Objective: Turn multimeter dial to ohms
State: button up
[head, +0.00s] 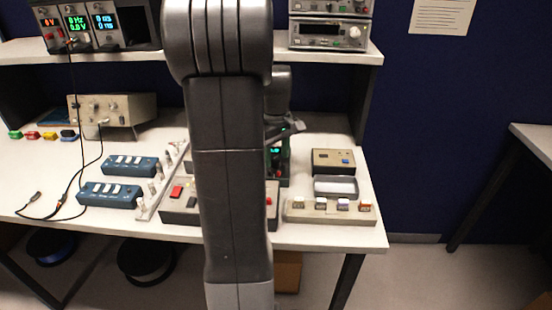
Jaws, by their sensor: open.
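A dark upright device with a small green display (276,152), probably the multimeter, stands on the white bench just right of my arm. My arm covers its left part, and its dial cannot be made out. My gripper (291,127) is small in the head view, at the top of this device and partly hidden behind my arm. Its jaws are open, with nothing seen between them. Whether it touches the device cannot be told.
Blue switch boxes (131,166) stand left on the bench. A grey box with a red switch (176,192) is partly behind my arm. A beige button panel (330,210) and a small beige box (334,161) stand right. Instruments (329,34) sit on the shelf.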

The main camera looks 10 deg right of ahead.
jog(key=shift+w+a+f, duration=0.1)
jog(key=shift+w+f, duration=0.25)
jog(key=shift+f, duration=0.45)
jog(key=shift+s, duration=0.1)
jog(key=shift+c, duration=0.5)
jog(key=c, duration=0.9)
